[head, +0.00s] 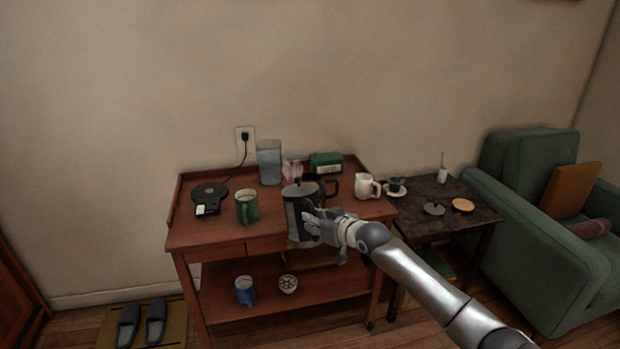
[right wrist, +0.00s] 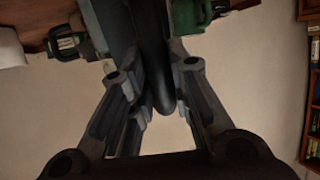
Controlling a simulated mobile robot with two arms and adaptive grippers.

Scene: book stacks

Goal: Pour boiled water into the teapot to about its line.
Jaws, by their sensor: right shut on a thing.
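A grey metal kettle (head: 299,222) with a dark lid is in front of the red-brown cart's middle, with pale steam (head: 292,170) above it. My right gripper (head: 325,226) is shut on the kettle's dark handle, which shows between the fingers in the right wrist view (right wrist: 153,85). A black loop handle (head: 334,186) shows just behind the kettle; it may be the teapot's, but the body is mostly hidden, so its line and water level cannot be seen. I cannot tell whether the kettle touches it. My left gripper is out of view.
The cart top (head: 215,234) holds a black round base (head: 209,192), a green mug (head: 246,208), a water pitcher (head: 269,164), a green tin (head: 326,162) and a white mug (head: 364,187). A dark side table (head: 480,217) and green armchair (head: 535,245) stand right.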

